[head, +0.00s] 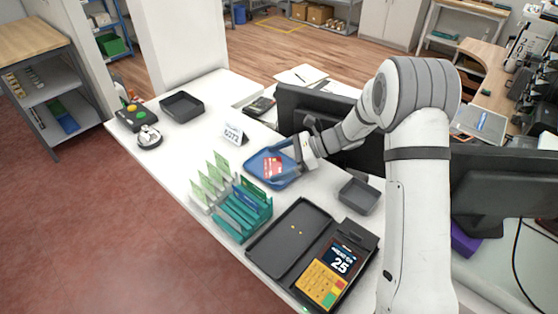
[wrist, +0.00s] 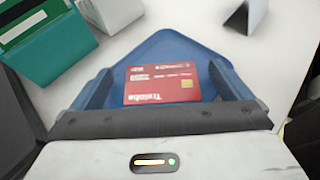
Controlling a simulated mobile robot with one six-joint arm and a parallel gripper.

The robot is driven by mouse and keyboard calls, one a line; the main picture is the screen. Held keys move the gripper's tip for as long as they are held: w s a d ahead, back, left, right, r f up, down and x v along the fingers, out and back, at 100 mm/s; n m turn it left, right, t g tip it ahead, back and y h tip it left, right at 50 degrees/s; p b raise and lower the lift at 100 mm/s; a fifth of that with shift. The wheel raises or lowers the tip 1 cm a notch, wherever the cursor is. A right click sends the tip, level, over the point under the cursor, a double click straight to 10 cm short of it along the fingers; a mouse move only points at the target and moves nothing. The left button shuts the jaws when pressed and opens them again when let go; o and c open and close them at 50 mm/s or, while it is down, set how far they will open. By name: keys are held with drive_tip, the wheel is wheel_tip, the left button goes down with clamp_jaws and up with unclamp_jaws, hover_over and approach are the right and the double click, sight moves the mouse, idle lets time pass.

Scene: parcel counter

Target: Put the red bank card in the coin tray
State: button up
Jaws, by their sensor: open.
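The red bank card (head: 272,167) lies in the shallow blue tray (head: 256,176) on the white counter. In the wrist view the card (wrist: 160,84) looks flat, printed side up, with its gold chip at the right. The blue tray (wrist: 165,45) spreads beneath it, one corner pointing away. My gripper (head: 289,163) is open over the tray's right part. Its fingers (wrist: 160,85) stand left and right of the card, with visible gaps. No label tells whether the blue tray is the coin tray.
A teal rack (head: 240,212) and a pale rack (head: 212,188) with upright green cards stand in front of the tray. A card terminal (head: 330,275) adjoins a dark open pan (head: 290,240). A small grey tray (head: 359,195) lies right; a monitor (head: 305,105) stands behind.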

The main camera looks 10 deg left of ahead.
drive_tip(key=b+v, duration=0.2)
drive_tip(key=v, duration=1)
drive_tip(key=s+d+r+n+t+h, duration=0.3)
drive_tip(key=s+d+n+h, duration=0.3)
drive_tip(key=s, duration=0.7)
drive_tip(key=s+d+r+n+t+h, duration=0.3)
drive_tip(key=s+d+n+h, duration=0.3)
drive_tip(key=s, duration=0.8)
drive_tip(key=d+n, duration=0.3)
drive_tip(key=d, duration=0.2)
drive_tip(key=shift+s+r+h, duration=0.25)
drive_tip(key=shift+r+h, duration=0.05)
drive_tip(key=shift+r, duration=0.1)
